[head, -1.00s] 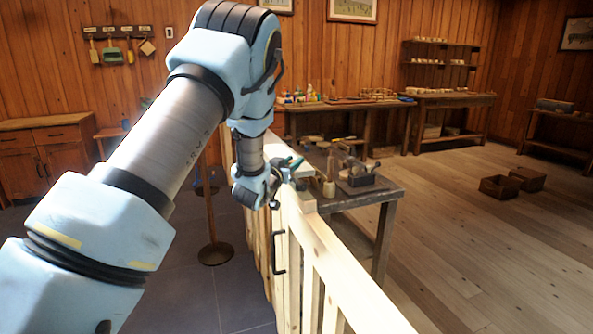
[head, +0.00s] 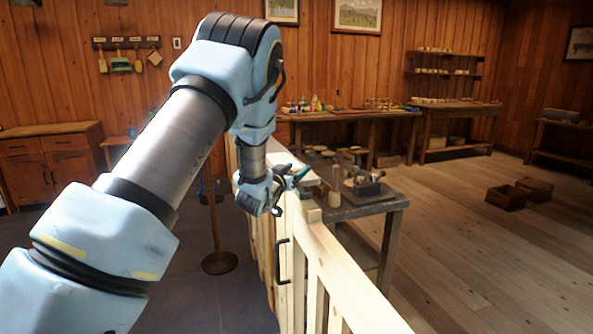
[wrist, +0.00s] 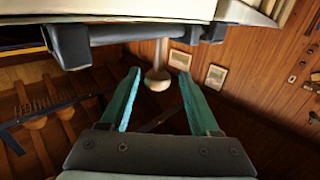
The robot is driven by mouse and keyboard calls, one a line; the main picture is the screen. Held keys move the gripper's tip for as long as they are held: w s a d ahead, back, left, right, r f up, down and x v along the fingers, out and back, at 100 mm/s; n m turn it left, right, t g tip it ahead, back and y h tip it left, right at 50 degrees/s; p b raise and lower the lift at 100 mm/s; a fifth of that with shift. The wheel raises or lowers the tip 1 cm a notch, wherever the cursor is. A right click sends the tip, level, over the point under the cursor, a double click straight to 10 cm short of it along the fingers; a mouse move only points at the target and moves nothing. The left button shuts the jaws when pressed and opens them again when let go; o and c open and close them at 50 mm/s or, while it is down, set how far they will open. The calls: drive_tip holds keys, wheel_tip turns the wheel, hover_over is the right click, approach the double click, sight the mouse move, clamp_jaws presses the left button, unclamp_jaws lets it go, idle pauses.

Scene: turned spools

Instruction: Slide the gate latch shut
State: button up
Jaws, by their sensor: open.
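The pale wooden gate (head: 330,270) runs along the fence line in the head view, with a black pull handle (head: 283,262) on its near face. In the wrist view a grey latch bar (wrist: 130,34) lies between darker grey blocks along the pale wood. A pale round-ended knob (wrist: 157,79) sticks out from the bar. My gripper (wrist: 159,73) is open, with one teal finger on each side of the knob; I see gaps on both sides. In the head view my gripper (head: 298,178) is at the gate's top, and the latch is hidden there.
A workbench (head: 385,203) with tools stands close behind the gate on the right. A post on a round base (head: 220,263) stands left of the gate.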

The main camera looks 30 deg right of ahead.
drive_tip(key=b+v, duration=0.3)
drive_tip(key=v, duration=0.7)
drive_tip(key=shift+s+a, duration=0.15)
drive_tip(key=w+a+f+n+y, duration=0.1)
drive_tip(key=a+n+y, duration=0.15)
drive_tip(key=a, duration=0.45)
drive_tip(key=a+f+n+g+y, duration=0.1)
drive_tip(key=a+f+y, duration=0.1)
drive_tip(key=a+y, duration=0.35)
drive_tip(key=w+a+f+n+y, duration=0.1)
drive_tip(key=a+n+y, duration=0.1)
drive_tip(key=a, duration=0.6)
drive_tip(key=s+a+f+n+g+y+p, duration=0.1)
drive_tip(key=s+a+g, duration=0.7)
drive_tip(key=s+a, duration=0.8)
drive_tip(key=s+f+n+y, duration=0.1)
drive_tip(key=s+n+y, duration=0.1)
drive_tip(key=s+y, duration=0.1)
drive_tip(key=shift+s+n, duration=0.35)
drive_tip(key=shift+s, duration=0.05)
drive_tip(key=shift+a+f, duration=0.1)
